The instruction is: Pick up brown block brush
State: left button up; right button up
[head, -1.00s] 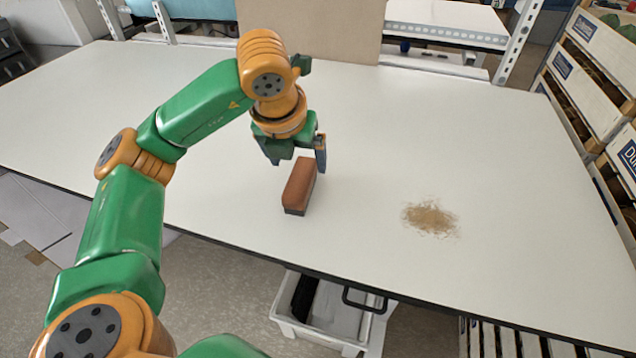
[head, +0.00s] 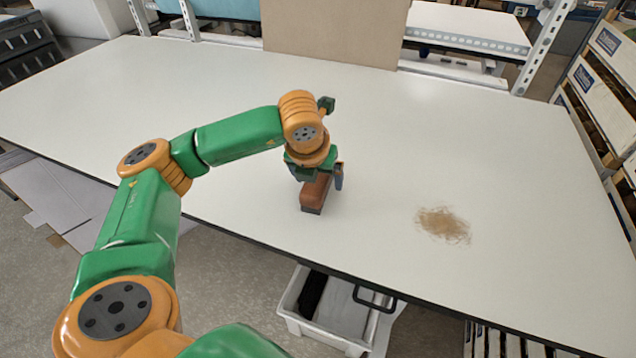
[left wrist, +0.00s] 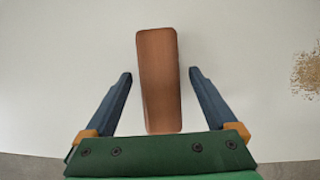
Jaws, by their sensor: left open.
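The brown block brush (head: 315,193) lies on the white table near its front edge, with a dark layer along its bottom. It also shows in the left wrist view (left wrist: 159,75), running lengthwise away from the gripper. My left gripper (head: 322,182) is right above the brush and open. In the left wrist view the two blue-grey fingers (left wrist: 160,75) stand on either side of the brush, with a gap on each side. In the head view the gripper hides the far part of the brush. My right gripper is not in view.
A pile of tan debris (head: 443,225) lies on the table (head: 400,130) to the right of the brush. A white bin (head: 330,312) stands below the front edge. Crates (head: 600,90) stand at the right, and a brown board (head: 335,32) stands at the back. Most of the tabletop is clear.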

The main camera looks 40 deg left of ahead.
aim_at(320, 178)
pick_arm(q)
jog(key=shift+f+b, duration=0.2)
jog(key=shift+b, duration=0.15)
dwell(0.4)
grip_shut()
jog(key=shift+w+r+p, duration=0.1)
jog(key=shift+r+p, duration=0.35)
jog(key=b+v, duration=0.2)
jog(key=v, duration=0.1)
jog(key=shift+w+d+r, duration=0.15)
jog(key=shift+w+r, duration=0.15)
jog(key=shift+r, duration=0.05)
jog(key=s+d+r, duration=0.8)
jog(key=d+r, duration=0.1)
jog(key=d, duration=0.1)
jog(key=shift+s, duration=0.35)
